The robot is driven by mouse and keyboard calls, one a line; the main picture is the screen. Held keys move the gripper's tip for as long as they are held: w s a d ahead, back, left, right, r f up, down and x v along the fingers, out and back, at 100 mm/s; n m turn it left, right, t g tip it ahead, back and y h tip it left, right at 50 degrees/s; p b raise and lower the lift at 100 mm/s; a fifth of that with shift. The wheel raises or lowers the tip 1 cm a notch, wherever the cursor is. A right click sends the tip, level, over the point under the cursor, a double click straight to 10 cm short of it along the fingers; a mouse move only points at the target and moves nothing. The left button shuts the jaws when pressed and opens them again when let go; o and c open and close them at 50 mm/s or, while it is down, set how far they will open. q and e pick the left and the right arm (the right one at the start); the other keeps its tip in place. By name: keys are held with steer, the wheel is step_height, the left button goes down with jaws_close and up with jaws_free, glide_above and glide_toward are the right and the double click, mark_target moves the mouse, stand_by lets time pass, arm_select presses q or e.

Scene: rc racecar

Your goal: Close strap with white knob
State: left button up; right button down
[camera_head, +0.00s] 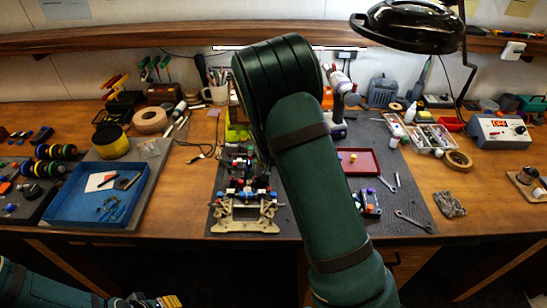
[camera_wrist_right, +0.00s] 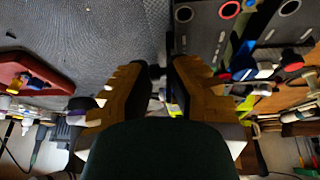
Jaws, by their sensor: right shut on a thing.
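The racecar chassis (camera_head: 245,208) sits on the grey mat in the middle of the bench, with red, blue and white parts. Part of it is behind my right arm. In the right wrist view, my right gripper (camera_wrist_right: 158,85) has its tan fingers shut on a small dark piece (camera_wrist_right: 157,72), likely part of the strap. A dark plate (camera_wrist_right: 207,38) with round holes and a red ring lies beside the fingers on the right. I cannot make out the white knob for certain. My left gripper (camera_head: 152,300) shows only partly at the lower left edge, away from the car.
A blue tray (camera_head: 75,213) with tools is at the left. A red tray (camera_head: 358,173), also in the right wrist view (camera_wrist_right: 30,62), and wrenches (camera_head: 412,221) lie right of the car. A black lamp (camera_head: 405,25) hangs at the upper right.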

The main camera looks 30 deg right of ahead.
steer(key=shift+w+a+g+h+p, duration=0.15)
steer(key=shift+a+g+h+p, duration=0.15)
steer(key=shift+h+p, duration=0.3)
steer(key=shift+w+a+g+h+p, duration=0.1)
steer(key=shift+g+h+p, duration=0.25)
steer(key=shift+h, duration=0.15)
stand_by(0.5)
stand_by(0.3)
steer(key=c, duration=0.9)
jaws_free()
steer(key=shift+r, duration=0.1)
steer(key=v, duration=1.2)
